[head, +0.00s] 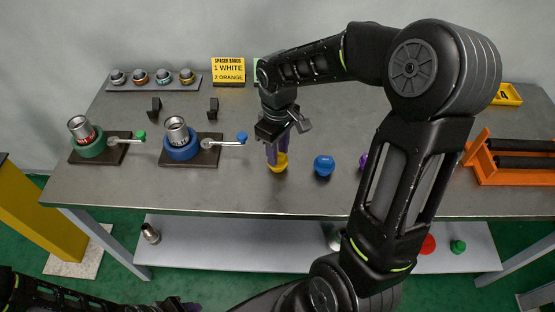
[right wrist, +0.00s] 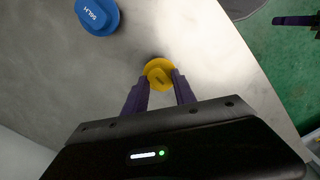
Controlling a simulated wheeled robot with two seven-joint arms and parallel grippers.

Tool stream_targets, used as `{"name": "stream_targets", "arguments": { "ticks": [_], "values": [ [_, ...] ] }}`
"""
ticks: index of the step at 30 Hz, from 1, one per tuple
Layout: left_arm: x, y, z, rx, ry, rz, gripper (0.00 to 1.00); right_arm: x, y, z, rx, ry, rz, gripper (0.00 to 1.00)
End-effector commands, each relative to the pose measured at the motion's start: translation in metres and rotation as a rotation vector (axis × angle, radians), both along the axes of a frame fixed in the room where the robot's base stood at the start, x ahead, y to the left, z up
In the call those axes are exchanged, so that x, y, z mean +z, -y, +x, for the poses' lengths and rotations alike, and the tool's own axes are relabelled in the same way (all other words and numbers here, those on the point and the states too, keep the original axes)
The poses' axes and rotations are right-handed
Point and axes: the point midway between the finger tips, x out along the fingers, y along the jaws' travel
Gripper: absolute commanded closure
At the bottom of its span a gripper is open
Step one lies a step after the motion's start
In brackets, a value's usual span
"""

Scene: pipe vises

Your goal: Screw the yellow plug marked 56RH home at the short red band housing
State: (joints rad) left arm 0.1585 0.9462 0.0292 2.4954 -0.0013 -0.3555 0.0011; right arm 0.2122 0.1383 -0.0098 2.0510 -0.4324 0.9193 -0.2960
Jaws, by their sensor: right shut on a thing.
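The yellow plug (head: 279,167) is on the table near its front edge, with my right gripper (head: 277,152) directly above it, pointing down. In the right wrist view the yellow plug (right wrist: 159,76) sits at the purple fingertips (right wrist: 160,86); its marking is too small to read. The right gripper is shut on it. A metal housing with a red band (head: 84,134) stands tilted in the green-ringed vise (head: 91,147) at the left. My left gripper (head: 180,306) is only partly visible at the bottom edge, away from the plug.
A second metal housing (head: 177,132) stands in the blue-ringed vise (head: 182,148). A blue plug (head: 324,165), marked 56LH in the wrist view, stands right of the yellow one. A purple item (head: 363,160) is partly behind my arm. A spacer sign (head: 229,71) stands at the back.

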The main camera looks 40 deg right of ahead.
Motion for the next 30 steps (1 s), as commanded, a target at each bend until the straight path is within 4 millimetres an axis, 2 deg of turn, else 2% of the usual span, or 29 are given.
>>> {"name": "stream_targets", "arguments": {
  "ticks": [22,30],
  "values": [
    [0.036,0.000,0.000,0.000,0.000,0.000,0.53,0.046,0.000,0.000,-0.001,0.000,0.000,1.00],
    [0.039,0.000,0.000,0.000,0.000,0.000,0.53,0.050,0.000,0.000,0.000,0.000,0.000,1.00]
  ]
}}
